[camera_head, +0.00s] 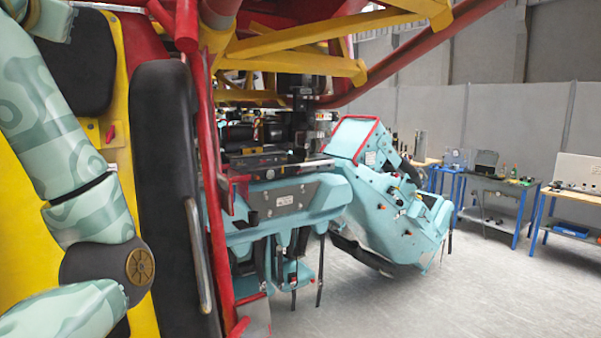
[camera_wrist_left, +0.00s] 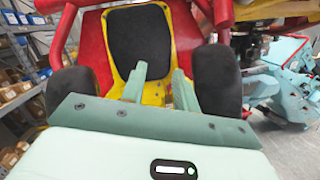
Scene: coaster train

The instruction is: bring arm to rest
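My left arm (camera_head: 60,140), pale green with a dark elbow joint, fills the left side of the head view, bent in front of a coaster seat. Its gripper is outside that view. In the left wrist view my left gripper (camera_wrist_left: 160,78) has its two green fingers apart, with nothing visible between them. The fingers point towards the yellow seat back and its black headrest pad (camera_wrist_left: 140,40). I cannot tell how far they are from the seat. My right arm and gripper are in neither view.
Close to my arm are the yellow seat (camera_head: 118,150), a long black pad (camera_head: 165,190) and a red frame bar (camera_head: 208,150). Blue-green coaster car parts (camera_head: 385,195) stand beyond. Workbenches (camera_head: 490,185) line the right wall. Open grey floor (camera_head: 470,290) lies at lower right. Shelves (camera_wrist_left: 18,80) stand at left.

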